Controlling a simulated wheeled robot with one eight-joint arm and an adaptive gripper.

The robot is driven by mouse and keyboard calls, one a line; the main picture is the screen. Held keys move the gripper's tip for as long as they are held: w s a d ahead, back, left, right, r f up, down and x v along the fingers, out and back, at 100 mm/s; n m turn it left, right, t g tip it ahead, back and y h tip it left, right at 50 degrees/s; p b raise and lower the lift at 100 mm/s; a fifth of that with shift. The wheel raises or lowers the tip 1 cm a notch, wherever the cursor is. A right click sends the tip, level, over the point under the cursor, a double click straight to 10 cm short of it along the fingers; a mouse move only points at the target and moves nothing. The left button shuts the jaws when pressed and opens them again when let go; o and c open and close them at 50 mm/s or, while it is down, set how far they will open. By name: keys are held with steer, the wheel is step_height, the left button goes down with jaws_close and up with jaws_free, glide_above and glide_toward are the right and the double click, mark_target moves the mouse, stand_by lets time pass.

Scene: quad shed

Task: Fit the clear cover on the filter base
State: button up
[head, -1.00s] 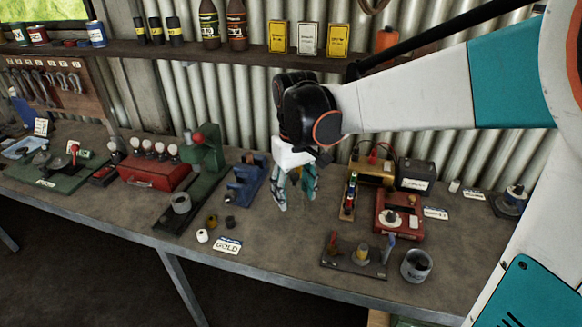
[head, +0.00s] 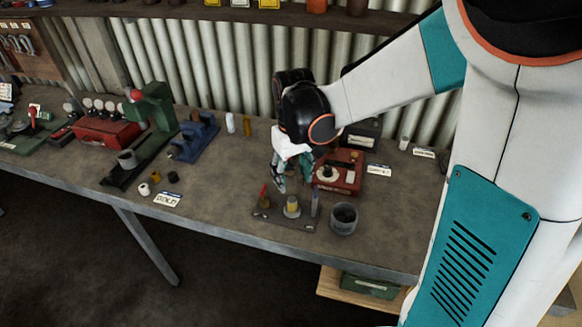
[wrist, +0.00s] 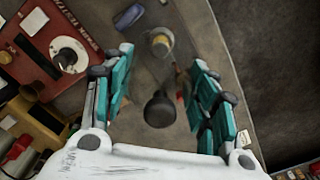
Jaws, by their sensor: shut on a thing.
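The filter base is a dark plate (head: 270,214) near the bench's front edge, bearing a yellow upright filter (head: 291,207), a red lever (head: 264,196) and a grey-blue upright piece (head: 315,203). My gripper (head: 279,184) is above and just behind the base. In the wrist view, my gripper (wrist: 160,92) has its fingers well apart, shut on the clear cover. The cover is see-through and its outline is faint; a dark round part (wrist: 160,109) shows between the fingers. They appear apart from the filter.
A grey cup (head: 343,219) stands right of the base. A blue fixture (head: 194,140) and a green press (head: 150,115) stand left. The bench between them and the base is mostly clear.

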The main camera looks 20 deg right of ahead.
steer(key=shift+f+b, duration=1.3)
steer(key=shift+f, duration=0.6)
steer(key=shift+f+b, duration=2.4)
steer(key=shift+f, duration=0.65)
stand_by(0.8)
stand_by(0.3)
steer(key=o, duration=1.1)
steer(key=shift+o, duration=0.5)
steer(key=o, duration=0.3)
steer(key=shift+o, duration=0.2)
steer(key=shift+r, duration=0.15)
steer(key=shift+r+p, duration=2.6)
steer(key=shift+r, duration=0.8)
